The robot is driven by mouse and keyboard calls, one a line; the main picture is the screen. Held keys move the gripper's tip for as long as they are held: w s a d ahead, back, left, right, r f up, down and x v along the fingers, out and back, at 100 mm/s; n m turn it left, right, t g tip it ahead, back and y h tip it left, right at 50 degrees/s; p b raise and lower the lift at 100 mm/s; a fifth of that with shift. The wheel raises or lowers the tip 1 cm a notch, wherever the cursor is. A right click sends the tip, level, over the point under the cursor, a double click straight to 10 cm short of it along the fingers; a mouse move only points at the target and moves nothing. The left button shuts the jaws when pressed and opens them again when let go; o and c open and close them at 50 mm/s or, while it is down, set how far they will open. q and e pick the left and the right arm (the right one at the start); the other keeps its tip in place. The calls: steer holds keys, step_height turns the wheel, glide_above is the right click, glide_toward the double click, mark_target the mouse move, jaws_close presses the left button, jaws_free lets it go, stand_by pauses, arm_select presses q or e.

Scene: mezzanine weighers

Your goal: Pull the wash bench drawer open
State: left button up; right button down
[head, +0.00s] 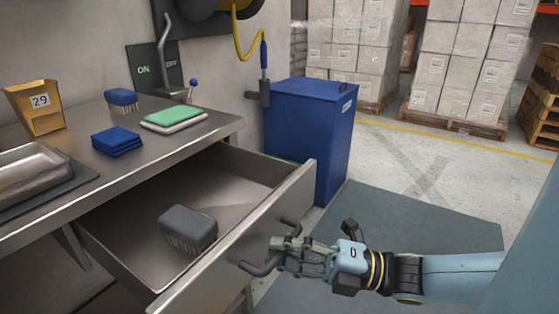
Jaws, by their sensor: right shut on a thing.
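The wash bench drawer (262,217) stands well out from under the steel bench top (75,201). Its front panel carries a dark bar handle (263,267) on the outside. My right gripper (280,256) is at the handle and is shut on it, with the arm coming in from the right. Inside the drawer, a grey brush (188,227) with bristles lies on the bare floor. My left gripper is not in view.
On the bench top are a yellow holder marked 29 (36,109), a blue brush (121,100), folded blue cloths (118,141), green and white cloths (174,118) and a metal tray (27,172). A blue bin (307,137) stands close behind the drawer. Grey matting (420,228) lies clear at the right.

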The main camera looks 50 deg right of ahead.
steer(key=shift+r, duration=0.1)
steer(key=c, duration=1.3)
jaws_free()
steer(key=shift+c, duration=0.2)
steer(key=v, duration=1.2)
steer(key=shift+w, duration=0.1)
